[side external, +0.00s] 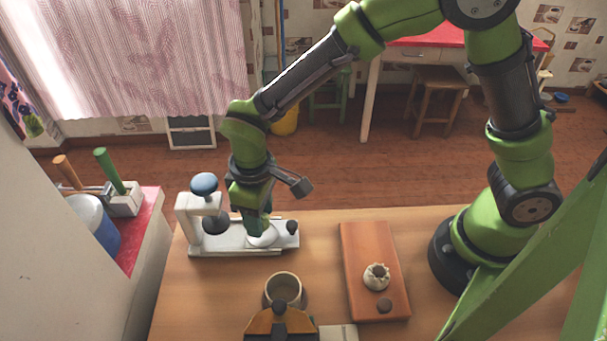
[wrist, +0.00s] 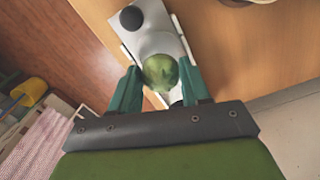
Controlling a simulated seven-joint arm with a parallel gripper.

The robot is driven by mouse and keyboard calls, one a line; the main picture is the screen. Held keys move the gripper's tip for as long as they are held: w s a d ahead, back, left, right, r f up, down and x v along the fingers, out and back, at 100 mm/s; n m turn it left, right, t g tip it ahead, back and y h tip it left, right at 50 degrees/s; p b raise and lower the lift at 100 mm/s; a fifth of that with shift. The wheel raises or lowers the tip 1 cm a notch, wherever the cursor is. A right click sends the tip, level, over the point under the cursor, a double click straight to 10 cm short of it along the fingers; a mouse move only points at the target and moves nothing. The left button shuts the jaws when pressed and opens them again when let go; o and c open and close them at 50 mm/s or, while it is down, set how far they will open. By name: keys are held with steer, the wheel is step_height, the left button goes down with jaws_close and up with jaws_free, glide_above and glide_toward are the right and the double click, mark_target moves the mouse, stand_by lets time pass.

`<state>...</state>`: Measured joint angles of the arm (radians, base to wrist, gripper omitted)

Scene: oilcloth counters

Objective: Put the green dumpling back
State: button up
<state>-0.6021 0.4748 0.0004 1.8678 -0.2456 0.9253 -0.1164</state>
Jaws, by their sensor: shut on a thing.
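The green dumpling (wrist: 160,72) shows in the wrist view between the two teal fingers of my gripper (wrist: 160,88). My gripper is shut on it. In the side view my gripper (side external: 260,228) points down at the right part of a white press-like device (side external: 200,243), over a pale round part (side external: 262,238). The fingers hide the dumpling there. I cannot tell whether the dumpling touches the device. A pale dumpling (side external: 376,272) sits on the reddish-brown board (side external: 362,242) to the right.
The device has a blue knob (side external: 204,184) and a small dark knob (side external: 292,226). A cup (side external: 283,287) and a yellow-and-black object (side external: 280,325) stand at the front. The counter (side external: 318,265) is bare between device and board.

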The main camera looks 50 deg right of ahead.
steer(key=shift+s+d+f, duration=0.1)
steer(key=shift+f, duration=1.1)
steer(key=shift+f, duration=0.1)
steer(key=shift+f, duration=0.15)
steer(key=o, duration=0.6)
